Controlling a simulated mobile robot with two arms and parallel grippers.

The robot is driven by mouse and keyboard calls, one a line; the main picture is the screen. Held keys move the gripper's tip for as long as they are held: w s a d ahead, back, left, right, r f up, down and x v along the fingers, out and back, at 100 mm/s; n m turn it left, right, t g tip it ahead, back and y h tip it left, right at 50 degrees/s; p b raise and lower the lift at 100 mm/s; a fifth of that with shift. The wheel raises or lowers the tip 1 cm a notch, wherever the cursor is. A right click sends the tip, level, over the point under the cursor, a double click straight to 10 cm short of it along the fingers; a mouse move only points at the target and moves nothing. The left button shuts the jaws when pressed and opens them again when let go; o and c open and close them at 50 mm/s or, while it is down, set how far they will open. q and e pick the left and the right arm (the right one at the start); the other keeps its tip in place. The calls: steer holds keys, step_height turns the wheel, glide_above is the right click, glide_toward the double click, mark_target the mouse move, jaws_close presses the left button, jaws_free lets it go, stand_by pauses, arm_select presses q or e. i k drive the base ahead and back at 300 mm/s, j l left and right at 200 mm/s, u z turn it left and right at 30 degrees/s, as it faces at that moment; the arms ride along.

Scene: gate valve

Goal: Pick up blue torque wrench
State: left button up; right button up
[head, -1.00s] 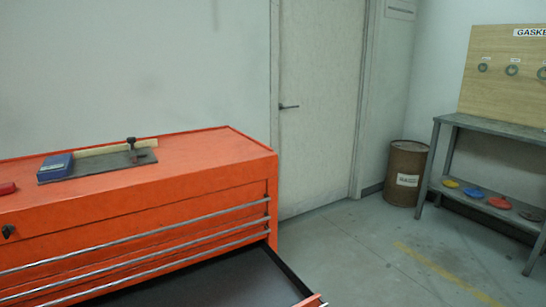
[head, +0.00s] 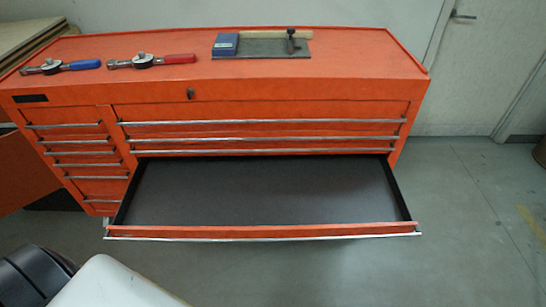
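The blue torque wrench (head: 62,66) lies on top of the orange tool chest (head: 340,68) at the left, its blue handle pointing right. A second wrench with a red handle (head: 152,61) lies just to its right, also on the chest top. Both have a round dial near the head. Neither of my grippers is in view. A white and black part of my own body shows at the lower left, below the chest.
A bottom drawer (head: 262,192) of the chest is pulled out and empty, jutting toward me. A grey plate with a blue box (head: 226,45) and a small upright tool (head: 291,40) sits on the chest top. Stacked boards (head: 28,40) stand at the left.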

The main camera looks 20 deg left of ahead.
mark_target(58, 66)
steer(key=k+l+u, duration=0.1)
steer(key=u, duration=0.8)
steer(key=j+z, duration=0.1)
steer(key=z, duration=0.3)
steer(key=j+z, duration=0.1)
steer(key=z, duration=0.35)
steer(key=j+z, duration=0.1)
steer(key=z, duration=0.3)
steer(key=j+z, duration=0.1)
steer(key=z, duration=0.3)
steer(key=k+j+z, duration=0.15)
steer(key=j+z, duration=0.3)
steer(key=k+j+z, duration=0.2)
steer(key=z, duration=0.3)
steer(key=k+j+z, duration=0.3)
steer(key=z, duration=0.15)
steer(key=k+j+z, duration=0.2)
steer(key=z, duration=0.25)
steer(key=k+j, duration=0.15)
steer(key=k, duration=0.4)
steer(key=k+j+z, duration=0.1)
steer(key=k, duration=0.5)
steer(key=k+j, duration=0.15)
steer(key=k, duration=0.4)
